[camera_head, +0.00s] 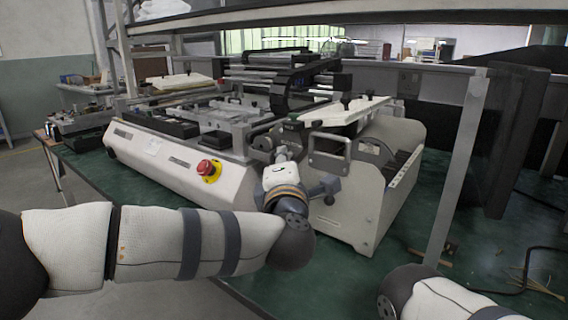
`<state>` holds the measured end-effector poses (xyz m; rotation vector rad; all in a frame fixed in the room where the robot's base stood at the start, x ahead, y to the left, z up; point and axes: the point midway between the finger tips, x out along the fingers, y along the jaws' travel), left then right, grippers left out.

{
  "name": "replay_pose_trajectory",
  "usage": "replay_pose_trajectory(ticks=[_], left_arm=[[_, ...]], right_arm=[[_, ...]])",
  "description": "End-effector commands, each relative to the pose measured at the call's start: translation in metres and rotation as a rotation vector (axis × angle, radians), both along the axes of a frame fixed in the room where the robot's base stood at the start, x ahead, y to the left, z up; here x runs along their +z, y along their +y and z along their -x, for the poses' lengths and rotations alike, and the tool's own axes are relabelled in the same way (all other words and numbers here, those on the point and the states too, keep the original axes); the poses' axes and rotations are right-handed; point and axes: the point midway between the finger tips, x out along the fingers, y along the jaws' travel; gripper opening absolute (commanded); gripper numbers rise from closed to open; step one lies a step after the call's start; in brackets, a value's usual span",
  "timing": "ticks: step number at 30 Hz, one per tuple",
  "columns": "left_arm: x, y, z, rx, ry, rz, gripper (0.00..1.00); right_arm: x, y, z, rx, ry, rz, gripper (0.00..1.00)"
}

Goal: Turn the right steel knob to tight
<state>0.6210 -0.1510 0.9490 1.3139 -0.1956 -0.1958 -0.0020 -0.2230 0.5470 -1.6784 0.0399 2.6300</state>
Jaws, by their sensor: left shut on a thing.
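My left arm reaches in from the left, and its gripper (282,153) is up against the front of the machine, between the white body with the red button and the grey side housing. The gripper is shut on a steel knob, which the fingers and wrist mostly hide. A dark round part (262,143) shows just left of the fingers; I cannot tell if it belongs to that knob. Another dark knob-like part (329,186) sticks out to the right of my wrist. Only a part of my right arm shows at the bottom right; its gripper is out of view.
The machine (170,170) stands on a green table (330,290) and carries a red emergency button (208,168). A metal handle (330,150) is close to the right of my left gripper. A grey post (458,165) rises at the right. Loose cables (530,285) lie at the far right.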

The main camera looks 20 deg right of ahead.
Motion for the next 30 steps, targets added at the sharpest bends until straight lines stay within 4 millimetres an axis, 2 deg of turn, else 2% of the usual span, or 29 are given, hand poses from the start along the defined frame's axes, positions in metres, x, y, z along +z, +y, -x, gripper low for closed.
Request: replay_pose_trajectory(ticks=[12, 27, 28, 30], left_arm=[[-0.0051, 0.0005, -0.0006, 0.001, -0.132, -0.107, 0.0], [-0.0045, 0.0009, -0.0008, 0.001, -0.148, -0.119, 0.0], [-0.0045, 0.001, -0.0008, 0.001, -0.148, -0.119, 0.22], [-0.0044, 0.0009, -0.0008, 0.001, -0.148, -0.119, 0.38]], right_arm=[[-0.0075, -0.0001, 0.0057, 0.001, 0.018, 0.0, 0.0], [-0.008, -0.0001, 0.0061, 0.001, 0.019, 0.0, 0.0], [-0.008, -0.0001, 0.0061, 0.001, 0.019, 0.0, 0.0], [-0.008, -0.0001, 0.0061, 0.001, 0.019, 0.0, 0.0]])
